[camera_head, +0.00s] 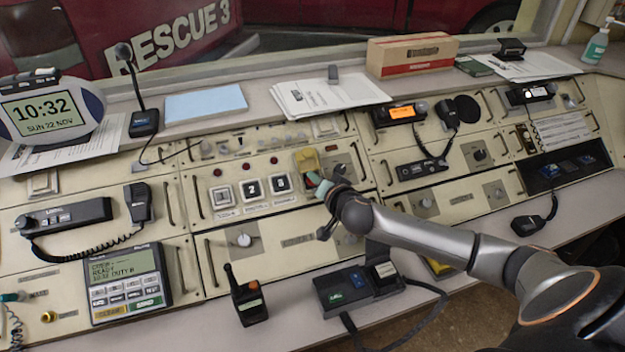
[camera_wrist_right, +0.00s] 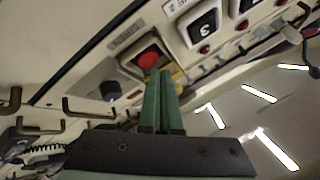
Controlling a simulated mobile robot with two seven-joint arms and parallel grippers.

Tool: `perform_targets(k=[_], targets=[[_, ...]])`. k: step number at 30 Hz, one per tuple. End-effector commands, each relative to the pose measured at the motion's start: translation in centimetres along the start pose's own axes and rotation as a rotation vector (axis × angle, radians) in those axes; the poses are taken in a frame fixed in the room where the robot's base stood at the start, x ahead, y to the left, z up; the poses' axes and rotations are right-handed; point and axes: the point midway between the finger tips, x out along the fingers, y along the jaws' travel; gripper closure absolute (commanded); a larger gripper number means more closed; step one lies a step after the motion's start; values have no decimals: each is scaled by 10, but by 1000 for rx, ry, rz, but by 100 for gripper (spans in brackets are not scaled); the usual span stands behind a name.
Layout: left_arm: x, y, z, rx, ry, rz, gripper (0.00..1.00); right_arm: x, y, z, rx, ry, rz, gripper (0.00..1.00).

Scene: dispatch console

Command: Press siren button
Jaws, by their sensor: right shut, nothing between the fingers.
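A red button (camera_wrist_right: 149,60) in a pale square housing shows in the right wrist view, just beyond my fingertips. A yellow flap (camera_head: 307,160) stands raised at the console's middle in the head view; part of the yellow also shows behind my fingers in the wrist view. My right gripper (camera_head: 319,187) has its green fingers close in front of the flap, and in the wrist view (camera_wrist_right: 159,72) they are together and empty. Their tips overlap the button's lower edge in the picture; I cannot tell whether they touch it. My left gripper is not in view.
Numbered buttons (camera_head: 251,189) sit just left of my right gripper. A handheld radio (camera_head: 247,297) and a black desk unit (camera_head: 344,288) stand on the front ledge. Metal handles (camera_wrist_right: 88,105) and a black knob (camera_wrist_right: 110,90) stick out near the red button.

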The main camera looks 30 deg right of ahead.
Motion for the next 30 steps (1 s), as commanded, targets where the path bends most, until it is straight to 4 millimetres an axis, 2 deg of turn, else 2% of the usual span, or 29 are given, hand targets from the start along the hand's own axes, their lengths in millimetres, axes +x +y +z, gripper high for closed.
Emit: perform_targets(k=[30], targets=[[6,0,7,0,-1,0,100,9,5,5,0,0,0,100]])
